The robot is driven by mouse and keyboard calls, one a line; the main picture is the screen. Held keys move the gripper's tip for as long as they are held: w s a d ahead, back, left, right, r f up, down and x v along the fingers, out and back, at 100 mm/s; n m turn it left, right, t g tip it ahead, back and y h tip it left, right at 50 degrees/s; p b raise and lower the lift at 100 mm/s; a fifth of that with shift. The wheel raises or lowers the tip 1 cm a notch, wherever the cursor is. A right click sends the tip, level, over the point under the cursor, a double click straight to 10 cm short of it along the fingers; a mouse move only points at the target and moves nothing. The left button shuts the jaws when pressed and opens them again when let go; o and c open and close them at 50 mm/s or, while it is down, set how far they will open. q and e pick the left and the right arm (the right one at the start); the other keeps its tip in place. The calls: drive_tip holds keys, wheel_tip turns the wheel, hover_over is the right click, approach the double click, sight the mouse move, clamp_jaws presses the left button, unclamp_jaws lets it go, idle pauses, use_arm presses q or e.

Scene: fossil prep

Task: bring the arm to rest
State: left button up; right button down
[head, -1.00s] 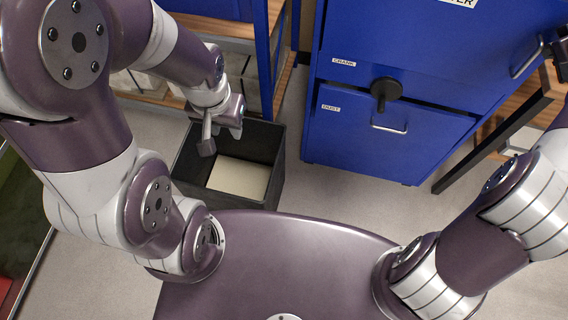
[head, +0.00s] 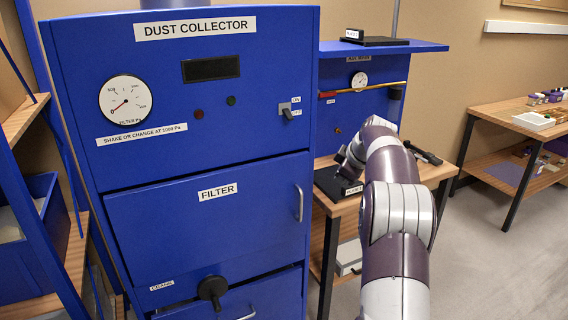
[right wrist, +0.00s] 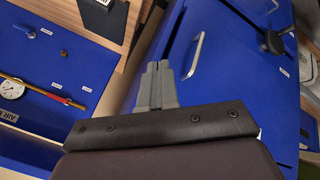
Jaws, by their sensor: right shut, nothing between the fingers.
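My right arm (head: 398,215) reaches forward at the right of the dust collector, bent at the elbow. Its gripper (head: 342,160) is small in the head view, near the wooden bench beside the cabinet. In the right wrist view the two grey fingers of the right gripper (right wrist: 157,68) are together with nothing between them. My left arm and left gripper are outside both current views.
The blue dust collector (head: 150,240) stands at the left with a black crank knob (head: 212,288) and a filter handle (head: 299,203). A wooden bench (head: 432,172) holds a black plate (head: 335,184). Open floor (head: 490,245) lies at the right.

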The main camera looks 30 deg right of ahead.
drive_tip(key=s+a+f+m+g+p, duration=0.2)
drive_tip(key=s+a+f+m+g, duration=0.1)
drive_tip(key=s+a+f+m, duration=0.55)
drive_tip(key=s+a+f+n+g+p, duration=0.1)
drive_tip(key=s+a+p, duration=0.1)
drive_tip(key=s+a, duration=0.6)
drive_tip(key=s+a+f+n+g+y+p, duration=0.1)
drive_tip(key=s+a, duration=0.7)
drive_tip(key=a, duration=0.9)
drive_tip(key=shift+s+f+g+p, duration=0.2)
drive_tip(key=shift+f+g+p, duration=0.15)
drive_tip(key=shift+p, duration=0.25)
drive_tip(key=shift+s+r, duration=0.1)
